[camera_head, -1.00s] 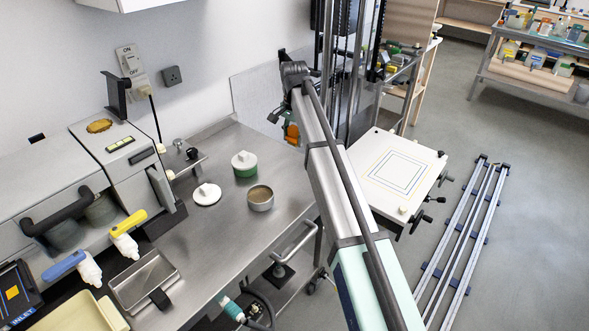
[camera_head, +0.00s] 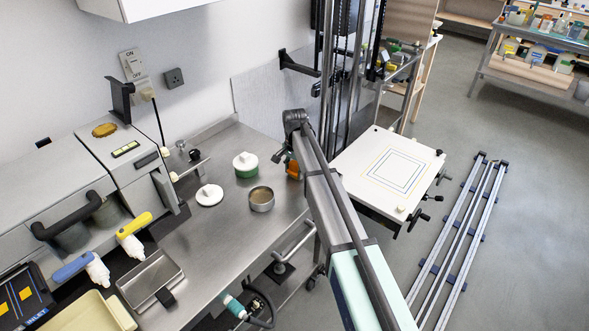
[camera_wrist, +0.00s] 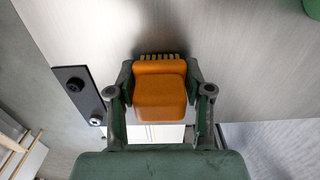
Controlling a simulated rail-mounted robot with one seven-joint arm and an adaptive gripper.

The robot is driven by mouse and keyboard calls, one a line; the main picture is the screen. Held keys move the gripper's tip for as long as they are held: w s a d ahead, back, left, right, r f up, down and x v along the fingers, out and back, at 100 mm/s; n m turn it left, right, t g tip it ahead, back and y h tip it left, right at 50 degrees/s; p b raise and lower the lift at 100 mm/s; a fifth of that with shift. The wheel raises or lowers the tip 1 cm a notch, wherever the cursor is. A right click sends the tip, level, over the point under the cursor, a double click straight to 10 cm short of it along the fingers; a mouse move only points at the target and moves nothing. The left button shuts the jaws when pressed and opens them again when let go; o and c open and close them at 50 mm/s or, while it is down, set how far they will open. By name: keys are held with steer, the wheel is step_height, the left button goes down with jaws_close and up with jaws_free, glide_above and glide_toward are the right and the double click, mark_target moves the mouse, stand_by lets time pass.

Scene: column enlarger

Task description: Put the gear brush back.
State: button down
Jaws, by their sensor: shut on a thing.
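The gear brush (camera_wrist: 160,88) is an orange block with a row of dark and yellowish bristles along its far edge. My gripper (camera_wrist: 160,75) is shut on it, with a finger on each side. In the head view the brush (camera_head: 293,168) shows as a small orange patch beside my gripper (camera_head: 286,160), near the right rear edge of the steel bench (camera_head: 222,235). My arm hides part of that area. I cannot tell whether the brush touches the bench.
A dark plate with two bolts (camera_wrist: 80,93) lies left of my gripper in the wrist view. A green jar with a white lid (camera_head: 245,165), a round tin (camera_head: 261,199) and a white lid (camera_head: 209,195) stand on the bench. A black bracket (camera_head: 299,64) projects from the wall.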

mark_target(295, 163)
steer(key=shift+f, duration=0.15)
steer(key=shift+c, duration=2.3)
jaws_free()
step_height(295, 163, up, 12)
steer(key=b, duration=0.4)
